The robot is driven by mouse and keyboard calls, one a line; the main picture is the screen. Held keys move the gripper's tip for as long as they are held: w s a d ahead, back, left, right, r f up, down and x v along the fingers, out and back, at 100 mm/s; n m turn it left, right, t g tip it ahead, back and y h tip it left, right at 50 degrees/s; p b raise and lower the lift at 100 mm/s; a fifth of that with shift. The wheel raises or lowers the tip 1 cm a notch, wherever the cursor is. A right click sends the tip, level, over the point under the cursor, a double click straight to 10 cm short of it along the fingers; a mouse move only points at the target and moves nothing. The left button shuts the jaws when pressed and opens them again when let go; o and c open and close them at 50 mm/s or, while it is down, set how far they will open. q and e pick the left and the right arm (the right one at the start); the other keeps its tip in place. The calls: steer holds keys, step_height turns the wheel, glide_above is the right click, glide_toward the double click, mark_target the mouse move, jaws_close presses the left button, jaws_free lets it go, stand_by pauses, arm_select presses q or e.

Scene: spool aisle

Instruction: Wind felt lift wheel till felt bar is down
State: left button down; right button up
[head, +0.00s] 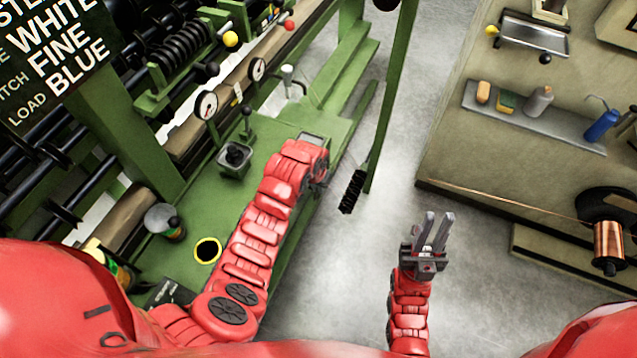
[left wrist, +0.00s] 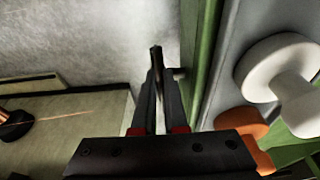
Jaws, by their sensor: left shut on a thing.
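My left gripper (head: 318,186) is at the right edge of the green machine (head: 190,215), low beside its bed. In the left wrist view my left gripper (left wrist: 157,85) is shut on a thin dark piece like a handle (left wrist: 156,56). Its fingers and my arm hide most of it, so I cannot tell how much of the felt lift wheel it is. I cannot make out the felt bar for sure in either view.
A black brush (head: 352,191) hangs by a green post (head: 391,95) right of my left gripper. Two dial gauges (head: 206,105) and a lever (head: 235,154) stand on the machine. A bench with a bottle tray (head: 533,117) and a copper spool (head: 608,243) is at right. The aisle floor (head: 350,270) is clear.

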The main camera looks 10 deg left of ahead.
arm_select(q)
steer(key=shift+s+a+f+t+h+b, duration=0.15)
steer(key=shift+s+t+b, duration=0.1)
steer(key=shift+t, duration=0.3)
steer(key=shift+s+f+t+h+b, duration=0.1)
steer(key=shift+f+t+h+b, duration=0.1)
steer(key=shift+t, duration=0.35)
steer(key=shift+s+r+t+h+b, duration=0.1)
steer(key=shift+t+h+b, duration=0.25)
steer(key=shift+t+b, duration=0.5)
steer(key=c, duration=1.2)
jaws_free()
steer(key=shift+c, duration=0.2)
steer(key=shift+t, duration=0.25)
